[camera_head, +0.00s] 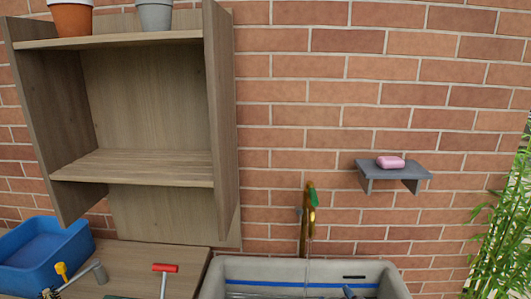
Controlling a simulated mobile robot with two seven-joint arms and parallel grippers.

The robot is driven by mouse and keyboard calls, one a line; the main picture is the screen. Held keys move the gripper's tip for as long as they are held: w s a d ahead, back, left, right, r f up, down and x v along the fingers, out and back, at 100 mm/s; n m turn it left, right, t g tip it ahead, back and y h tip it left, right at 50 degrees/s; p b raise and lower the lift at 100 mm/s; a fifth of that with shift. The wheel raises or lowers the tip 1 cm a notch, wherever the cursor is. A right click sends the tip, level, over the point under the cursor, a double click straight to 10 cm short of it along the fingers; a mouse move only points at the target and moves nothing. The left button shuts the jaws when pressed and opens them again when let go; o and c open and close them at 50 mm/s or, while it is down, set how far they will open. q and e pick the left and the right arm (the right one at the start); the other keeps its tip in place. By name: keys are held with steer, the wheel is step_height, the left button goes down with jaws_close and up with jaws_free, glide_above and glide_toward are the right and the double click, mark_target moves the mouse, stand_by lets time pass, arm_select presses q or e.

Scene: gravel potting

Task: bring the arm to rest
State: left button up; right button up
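Neither of my arms nor my grippers can be made out in the head view. The task names no object. The view faces a brick wall with a wooden shelf unit (145,110), a wooden worktop (130,262) and a grey sink (240,264).
A terracotta pot (72,20) and a grey pot (155,16) stand on the upper shelf. A blue tray (45,252), a red-handled tool (165,268) and other tools lie low left. A brass tap (305,220) rises behind the sink. Pink soap (390,162) sits on a wall shelf (394,171).

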steer(key=s+d+f+m+g+h, duration=0.1)
steer(key=s+d+f+m+g, duration=0.2)
steer(key=s, duration=0.6)
steer(key=s+d+f+g+h, duration=0.1)
steer(key=s+d+f+g, duration=0.3)
steer(key=s, duration=0.5)
steer(key=s+d+f+m+g, duration=0.2)
steer(key=s+d+g, duration=0.35)
steer(key=s, duration=0.35)
steer(key=w+f+t, duration=0.7)
steer(key=f+t, duration=0.2)
steer(key=f, duration=0.1)
steer(key=shift+w+f+n, duration=0.3)
steer(key=shift+w+n, duration=0.1)
